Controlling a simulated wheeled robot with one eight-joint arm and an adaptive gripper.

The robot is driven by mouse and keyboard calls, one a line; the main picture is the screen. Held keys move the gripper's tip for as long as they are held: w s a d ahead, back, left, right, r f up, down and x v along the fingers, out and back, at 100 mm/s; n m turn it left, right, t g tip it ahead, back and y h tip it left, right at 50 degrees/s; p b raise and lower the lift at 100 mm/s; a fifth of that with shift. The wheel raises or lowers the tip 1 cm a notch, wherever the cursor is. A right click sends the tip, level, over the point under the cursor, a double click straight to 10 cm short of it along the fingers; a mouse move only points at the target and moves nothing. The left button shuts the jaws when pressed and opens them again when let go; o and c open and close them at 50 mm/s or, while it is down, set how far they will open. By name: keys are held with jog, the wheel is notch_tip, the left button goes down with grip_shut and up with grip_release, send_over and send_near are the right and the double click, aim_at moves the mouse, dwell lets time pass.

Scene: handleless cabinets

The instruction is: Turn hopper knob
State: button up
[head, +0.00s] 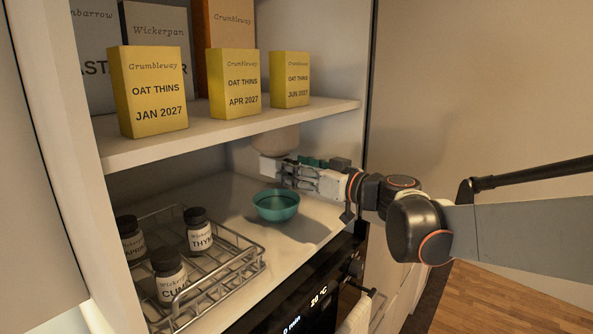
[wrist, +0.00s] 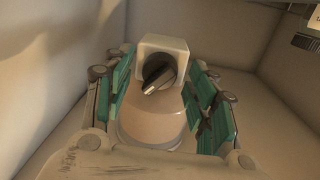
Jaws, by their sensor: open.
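The hopper (head: 275,141) hangs under the upper shelf at the back of the cabinet, partly hidden by my gripper in the head view. In the wrist view the beige hopper (wrist: 152,118) shows with a light block (wrist: 178,44) on it. The dark hopper knob (wrist: 158,74), with a pale-edged tilted grip bar, sits on that block. My gripper (wrist: 163,92) is open, its green-padded fingers on either side of the hopper and block. I see no clear contact with the knob. My gripper (head: 281,173) also shows in the head view, reaching in from the right.
A teal bowl (head: 276,205) stands on the counter below my gripper. A wire rack (head: 215,265) with spice jars is at the front left. Yellow oat boxes (head: 234,83) stand on the upper shelf (head: 200,140) above. An oven (head: 325,295) is below the counter.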

jog(key=shift+d, duration=0.1)
jog(key=v, duration=1.2)
jog(key=shift+n+g+y, duration=0.5)
jog(key=shift+n, duration=0.4)
jog(key=x, duration=0.8)
jog(key=p+x, duration=0.1)
jog(key=x, duration=0.3)
jog(key=shift+w+d+f, duration=0.2)
jog(key=shift+w+d, duration=0.05)
jog(key=shift+w, duration=0.2)
